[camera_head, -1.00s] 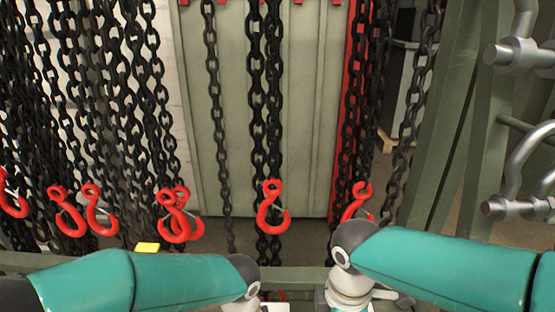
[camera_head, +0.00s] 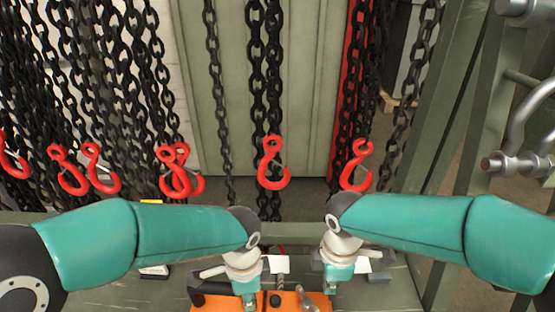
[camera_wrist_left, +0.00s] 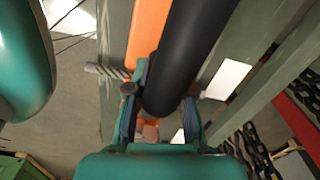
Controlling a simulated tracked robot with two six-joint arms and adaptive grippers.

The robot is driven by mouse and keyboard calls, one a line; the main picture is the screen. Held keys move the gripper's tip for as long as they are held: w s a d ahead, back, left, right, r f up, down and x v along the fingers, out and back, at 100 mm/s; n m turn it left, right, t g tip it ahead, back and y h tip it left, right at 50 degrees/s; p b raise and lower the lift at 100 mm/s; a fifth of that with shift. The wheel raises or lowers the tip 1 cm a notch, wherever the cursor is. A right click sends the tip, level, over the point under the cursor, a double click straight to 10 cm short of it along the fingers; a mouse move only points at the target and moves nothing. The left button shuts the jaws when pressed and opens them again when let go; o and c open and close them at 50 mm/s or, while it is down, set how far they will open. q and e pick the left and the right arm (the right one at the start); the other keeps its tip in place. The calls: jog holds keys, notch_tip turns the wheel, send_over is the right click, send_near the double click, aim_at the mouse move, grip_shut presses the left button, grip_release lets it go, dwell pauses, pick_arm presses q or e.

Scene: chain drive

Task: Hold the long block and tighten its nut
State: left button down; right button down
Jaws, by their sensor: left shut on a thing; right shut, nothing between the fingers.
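An orange fixture (camera_head: 318,303) with dark parts on it shows at the bottom edge of the head view, partly cut off. My left gripper (camera_head: 250,303) points down at its middle, with its fingertips hard to see. In the left wrist view, a long thick black bar (camera_wrist_left: 195,45) reaches between the fingers of my left gripper (camera_wrist_left: 160,115), which is shut on it as far as I can tell. An orange strip (camera_wrist_left: 149,30) runs beside the bar. My right gripper (camera_head: 330,288) is shut and empty at the right side of the fixture. I cannot make out the nut.
Black chains (camera_head: 262,80) hang behind the bench, with several red hooks (camera_head: 272,170) at their ends. A green-grey frame (camera_head: 470,130) with metal shackles (camera_head: 515,163) stands at the right.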

jog(key=shift+s+a, duration=0.25)
jog(key=shift+a, duration=0.35)
dwell(1.0)
jog(key=shift+s+d, duration=0.15)
jog(key=shift+s, duration=0.25)
dwell(0.3)
jog(key=shift+s, duration=0.85)
jog(key=shift+s+f, duration=0.1)
jog(key=shift+s, duration=0.25)
jog(key=shift+s, duration=0.1)
dwell(0.3)
jog(key=shift+d, duration=0.15)
notch_tip(320, 180, up, 6)
jog(key=shift+s, duration=0.15)
dwell(0.4)
